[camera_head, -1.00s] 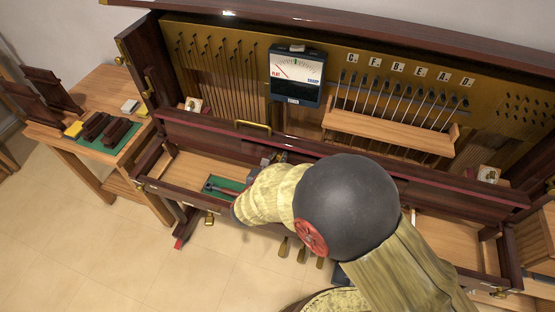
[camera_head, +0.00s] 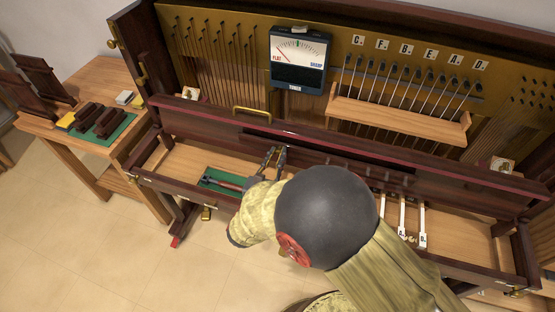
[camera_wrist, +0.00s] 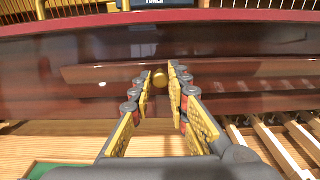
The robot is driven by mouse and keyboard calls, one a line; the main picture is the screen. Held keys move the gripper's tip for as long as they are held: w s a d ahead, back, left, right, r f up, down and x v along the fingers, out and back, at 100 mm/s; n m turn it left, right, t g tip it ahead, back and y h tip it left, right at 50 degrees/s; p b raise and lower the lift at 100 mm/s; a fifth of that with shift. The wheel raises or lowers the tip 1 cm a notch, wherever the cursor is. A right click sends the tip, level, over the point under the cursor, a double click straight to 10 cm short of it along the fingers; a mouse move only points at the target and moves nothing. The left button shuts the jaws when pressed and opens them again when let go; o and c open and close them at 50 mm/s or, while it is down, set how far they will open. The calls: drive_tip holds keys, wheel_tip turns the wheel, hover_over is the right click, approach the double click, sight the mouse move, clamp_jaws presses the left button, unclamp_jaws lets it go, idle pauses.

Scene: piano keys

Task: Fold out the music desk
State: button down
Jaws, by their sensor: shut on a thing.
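A long dark red-brown panel with a red upper edge (camera_head: 200,122) runs across the piano front; it appears to be the fallboard carrying the music desk. Its glossy face (camera_wrist: 70,75) fills the upper wrist view. A small round brass knob (camera_wrist: 160,78) sits on that face, between my fingertips. My gripper (camera_head: 274,152) is at the panel's front side, left of its middle; in the wrist view my gripper (camera_wrist: 160,80) has its fingers closed in around the knob. The contact itself is small and partly hidden by the fingertips. My arm hides part of the panel's lower middle.
A tuning meter (camera_head: 298,58) stands behind the panel, with a wooden rail (camera_head: 400,118) to its right. A green tray with tools (camera_head: 222,182) lies in the key bed. Several keys (camera_head: 402,215) show right of my arm. A side table (camera_head: 75,140) stands left.

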drive_tip(key=shift+s+a+f+t+h+b, duration=0.1)
drive_tip(key=shift+s+f+t+h+b, duration=0.15)
drive_tip(key=shift+f+t+h+b, duration=0.45)
drive_tip(key=shift+s+a+f+t+y+b, duration=0.15)
drive_tip(key=shift+f+t, duration=0.25)
drive_tip(key=shift+t, duration=0.55)
drive_tip(key=shift+s+d+f+t+h+b, duration=0.1)
drive_tip(key=shift+s+f+t+h+b, duration=0.3)
drive_tip(key=shift+t, duration=0.45)
drive_tip(key=shift+w+f, duration=0.1)
drive_tip(key=shift+f, duration=0.05)
drive_tip(key=c, duration=1.8)
unclamp_jaws()
drive_tip(key=shift+o, duration=0.3)
drive_tip(key=shift+a, duration=0.1)
drive_tip(key=v, duration=1.2)
drive_tip(key=shift+f, duration=0.2)
